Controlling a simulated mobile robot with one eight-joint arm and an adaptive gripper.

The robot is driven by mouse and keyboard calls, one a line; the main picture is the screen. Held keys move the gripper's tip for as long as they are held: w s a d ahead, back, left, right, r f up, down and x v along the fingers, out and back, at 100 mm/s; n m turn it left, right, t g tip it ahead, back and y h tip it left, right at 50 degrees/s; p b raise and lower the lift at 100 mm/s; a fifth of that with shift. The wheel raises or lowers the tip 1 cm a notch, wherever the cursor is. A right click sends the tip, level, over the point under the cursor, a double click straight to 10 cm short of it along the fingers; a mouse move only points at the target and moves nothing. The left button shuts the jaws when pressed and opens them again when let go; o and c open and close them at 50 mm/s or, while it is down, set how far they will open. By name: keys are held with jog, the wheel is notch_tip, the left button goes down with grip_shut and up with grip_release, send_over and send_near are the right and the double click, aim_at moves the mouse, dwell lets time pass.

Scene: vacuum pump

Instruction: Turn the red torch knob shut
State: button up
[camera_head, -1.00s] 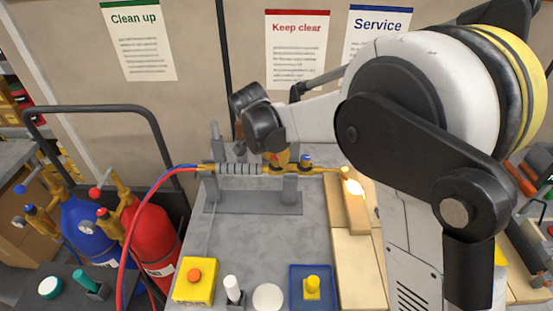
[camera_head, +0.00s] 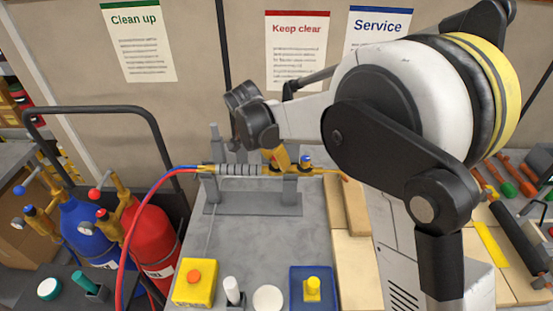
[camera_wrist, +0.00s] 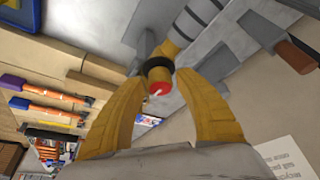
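The torch (camera_head: 240,169) lies level in a grey stand (camera_head: 250,201) on the bench, with its tip to the right. No flame shows at the tip. The red knob (camera_wrist: 158,76) is in the wrist view, beyond a black collar on a yellow stub. My gripper (camera_head: 275,158) reaches down to the torch body from above. In the wrist view its two yellow fingers (camera_wrist: 162,82) flank the knob, tips close to it. Whether they touch it I cannot tell.
Red (camera_head: 150,238) and blue (camera_head: 92,232) gas cylinders stand on a cart at left. A blue and red hose pair runs to the torch. A yellow box (camera_head: 194,290) with an orange button and a blue tray (camera_head: 298,300) are at the front. Wooden boards (camera_head: 355,262) lie at right.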

jog(key=shift+o, duration=0.4)
jog(key=shift+r, duration=0.1)
jog(key=v, duration=1.2)
